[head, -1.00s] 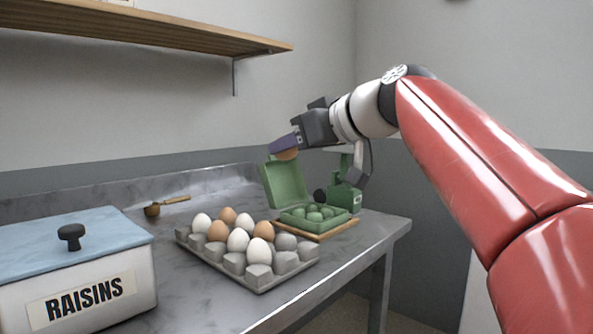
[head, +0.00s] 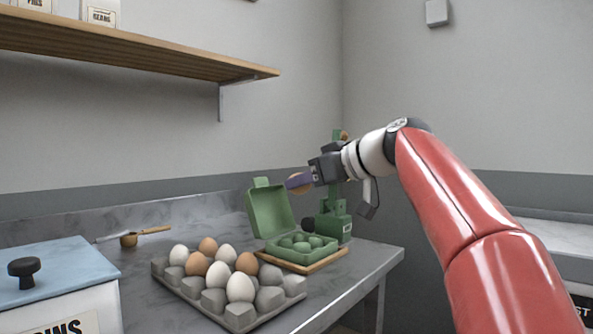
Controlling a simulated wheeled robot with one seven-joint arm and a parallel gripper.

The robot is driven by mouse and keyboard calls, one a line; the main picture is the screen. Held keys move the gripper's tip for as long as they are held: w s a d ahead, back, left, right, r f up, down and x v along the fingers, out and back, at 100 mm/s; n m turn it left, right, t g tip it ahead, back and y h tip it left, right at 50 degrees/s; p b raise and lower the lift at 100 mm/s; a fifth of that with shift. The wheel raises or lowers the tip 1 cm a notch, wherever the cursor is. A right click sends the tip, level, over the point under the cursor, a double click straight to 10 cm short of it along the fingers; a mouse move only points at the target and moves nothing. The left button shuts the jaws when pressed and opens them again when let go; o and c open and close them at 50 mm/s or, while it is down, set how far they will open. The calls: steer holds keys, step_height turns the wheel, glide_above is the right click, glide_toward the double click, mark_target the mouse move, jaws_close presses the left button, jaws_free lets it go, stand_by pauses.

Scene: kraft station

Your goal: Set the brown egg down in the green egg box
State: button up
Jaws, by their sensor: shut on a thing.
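My gripper (head: 299,181) is shut on a brown egg (head: 297,187), which shows partly behind and below the purple-grey fingers. It holds the egg in the air, above the green egg box (head: 271,211) and apart from it. The box stands with its lid raised at the back left. Its lower half has several green cups (head: 302,241), and I see no egg in them. The box rests on a wooden board (head: 318,266) near the right end of the metal counter.
A grey egg tray (head: 240,317) with several white and brown eggs stands in front left of the box. A green device (head: 334,222) stands close behind the box. A blue-lidded bin (head: 62,272), a scoop (head: 130,241) and a wall shelf (head: 150,52) are at left.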

steer(key=w+f+b, duration=0.1)
steer(key=f, duration=0.1)
steer(key=w+d+f+b, duration=0.1)
steer(key=w+f, duration=0.1)
steer(key=f, duration=0.1)
steer(key=w+d+f+b, duration=0.1)
steer(key=w+f, duration=0.1)
steer(key=shift+d+f, duration=0.1)
steer(key=shift+f, duration=0.3)
steer(key=shift+w+a, duration=0.45)
steer(key=shift+a, duration=0.25)
steer(key=shift+f, duration=0.1)
steer(key=shift+f+b, duration=0.55)
steer(key=shift+f, duration=0.1)
steer(key=shift+f+b, duration=2.25)
steer(key=shift+f, duration=0.1)
stand_by(1.1)
steer(key=o, duration=0.8)
